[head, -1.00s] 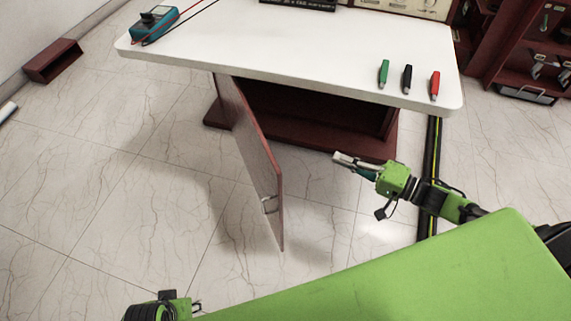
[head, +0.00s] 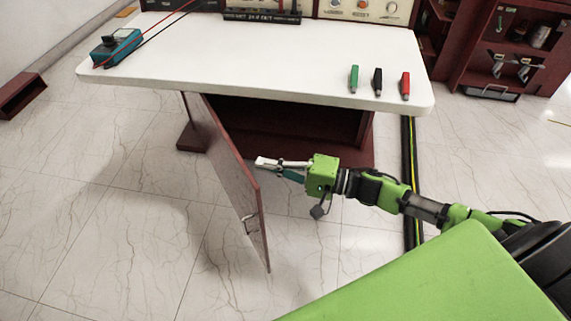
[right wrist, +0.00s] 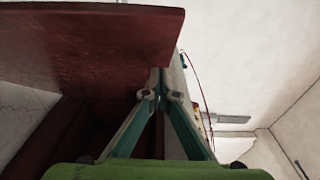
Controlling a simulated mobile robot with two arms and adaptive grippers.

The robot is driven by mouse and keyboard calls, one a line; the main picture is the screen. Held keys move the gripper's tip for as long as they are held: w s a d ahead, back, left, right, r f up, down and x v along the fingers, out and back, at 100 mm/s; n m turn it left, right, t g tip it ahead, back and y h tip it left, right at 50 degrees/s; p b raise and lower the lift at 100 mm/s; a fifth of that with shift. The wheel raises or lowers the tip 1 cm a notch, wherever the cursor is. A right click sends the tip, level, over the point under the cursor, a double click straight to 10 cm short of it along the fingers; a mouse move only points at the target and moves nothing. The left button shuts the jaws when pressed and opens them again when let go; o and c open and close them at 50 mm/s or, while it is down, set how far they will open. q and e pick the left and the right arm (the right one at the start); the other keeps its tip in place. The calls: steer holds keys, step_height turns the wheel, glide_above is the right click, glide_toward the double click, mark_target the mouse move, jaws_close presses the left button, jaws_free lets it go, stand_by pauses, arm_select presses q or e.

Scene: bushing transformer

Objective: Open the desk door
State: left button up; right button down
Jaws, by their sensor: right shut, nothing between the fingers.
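The desk door (head: 230,175) is a dark red panel hinged at the left of the cabinet under the white desk (head: 270,60). It stands swung well open toward me. Its metal handle (head: 249,224) is on the outer face near the free edge. My right gripper (head: 262,163) is shut and empty, at the inner side of the door close to its free edge; I cannot tell whether it touches. In the right wrist view the closed fingertips (right wrist: 162,95) lie just below the door panel (right wrist: 100,45). My left gripper is not in view.
On the desk are a teal multimeter (head: 116,45) with leads and green, black and red clips (head: 377,80). The cabinet opening (head: 300,130) is exposed. A black-and-yellow floor strip (head: 411,170) runs at the right, and a tool shelf (head: 500,60) stands back right. The floor left of the door is clear.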

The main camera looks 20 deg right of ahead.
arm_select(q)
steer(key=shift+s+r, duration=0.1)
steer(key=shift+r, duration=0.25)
arm_select(e)
steer(key=shift+a, duration=0.8)
steer(key=shift+s+a, duration=0.1)
steer(key=shift+a, duration=0.05)
